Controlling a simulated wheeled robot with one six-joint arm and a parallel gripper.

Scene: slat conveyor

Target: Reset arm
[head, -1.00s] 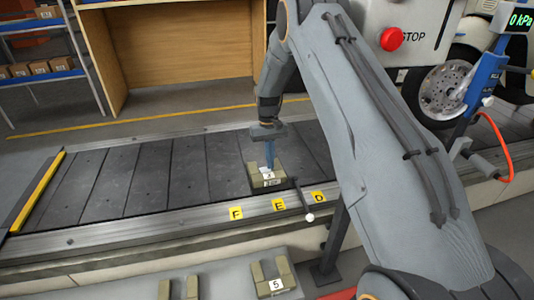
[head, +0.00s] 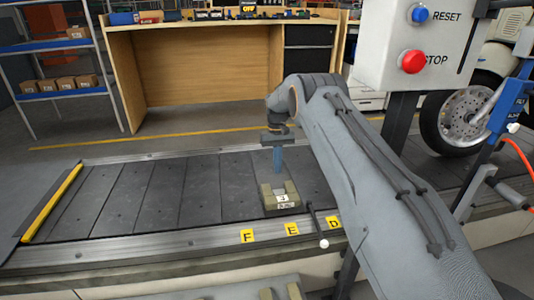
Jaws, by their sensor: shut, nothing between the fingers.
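My arm reaches in from the lower right of the head view and bends down at its elbow over the conveyor. My gripper (head: 278,168) points straight down, with its blue fingers shut and nothing held. It is just above and behind an olive block (head: 281,205) with a notch and a white label reading 3. The block lies on the dark slat conveyor (head: 190,195). I cannot tell whether the fingertips touch the block.
Yellow tags F (head: 247,236), E (head: 291,229) and D (head: 333,222) mark the front rail, near a small lever (head: 322,241). A control box (head: 420,45) with RESET and STOP buttons stands at right. A wooden desk (head: 165,80) stands behind. The belt's left is clear.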

